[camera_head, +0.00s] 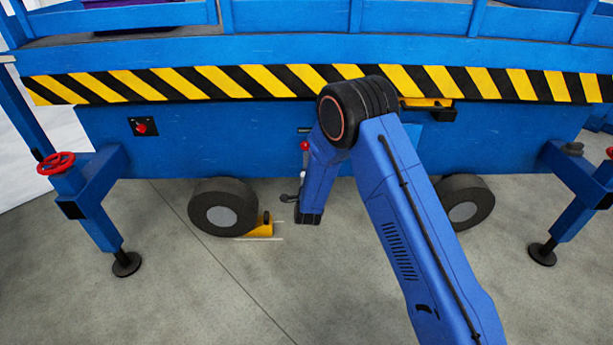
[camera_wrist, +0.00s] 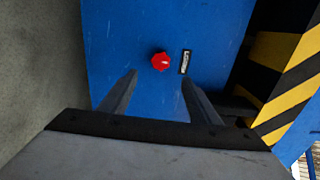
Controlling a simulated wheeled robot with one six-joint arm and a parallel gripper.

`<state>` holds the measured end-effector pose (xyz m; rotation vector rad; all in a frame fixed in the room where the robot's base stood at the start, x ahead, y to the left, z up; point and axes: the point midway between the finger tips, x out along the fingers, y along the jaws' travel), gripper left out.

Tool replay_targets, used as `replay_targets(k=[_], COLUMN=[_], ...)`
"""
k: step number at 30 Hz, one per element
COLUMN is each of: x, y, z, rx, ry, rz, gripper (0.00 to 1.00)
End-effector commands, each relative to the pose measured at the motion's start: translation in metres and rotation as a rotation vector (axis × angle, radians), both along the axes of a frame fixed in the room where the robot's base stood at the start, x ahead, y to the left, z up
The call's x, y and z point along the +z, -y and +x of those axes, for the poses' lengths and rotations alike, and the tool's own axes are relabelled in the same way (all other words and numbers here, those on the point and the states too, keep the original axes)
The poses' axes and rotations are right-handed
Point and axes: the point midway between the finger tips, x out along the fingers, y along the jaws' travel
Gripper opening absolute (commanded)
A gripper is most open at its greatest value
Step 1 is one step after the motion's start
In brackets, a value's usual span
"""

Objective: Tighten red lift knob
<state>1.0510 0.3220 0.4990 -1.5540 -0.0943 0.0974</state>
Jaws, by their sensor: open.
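The red knob (camera_wrist: 160,62) is on the blue panel (camera_wrist: 125,35), just beyond my fingertips in the wrist view. A small label plate (camera_wrist: 185,62) is beside it. My gripper (camera_wrist: 158,88) is open and empty, with its fingers apart and the knob lying ahead of the gap between them. The head view also shows a red knob (camera_head: 304,145) on the blue machine side, at the edge of my arm. My gripper is mostly hidden behind my arm there. Any contact between fingers and knob is not visible.
Another red knob (camera_head: 141,130) on a black plate is further left. A red handwheel (camera_head: 56,163) tops the left outrigger. A black-and-yellow striped edge (camera_head: 220,82) overhangs the panel. Wheels (camera_head: 222,207) and a yellow chock (camera_head: 262,229) stand below. The front floor is clear.

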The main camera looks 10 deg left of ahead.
Motion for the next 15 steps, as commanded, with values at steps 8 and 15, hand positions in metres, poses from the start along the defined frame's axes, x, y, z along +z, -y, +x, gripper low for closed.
replay_targets(k=[8,15], x=[-0.001,0.000], y=[0.005,0.007], z=[-0.045,-0.058], rx=[0.001,0.001], ry=[-0.002,-0.001], rz=[-0.001,0.000], gripper=[0.57,0.57])
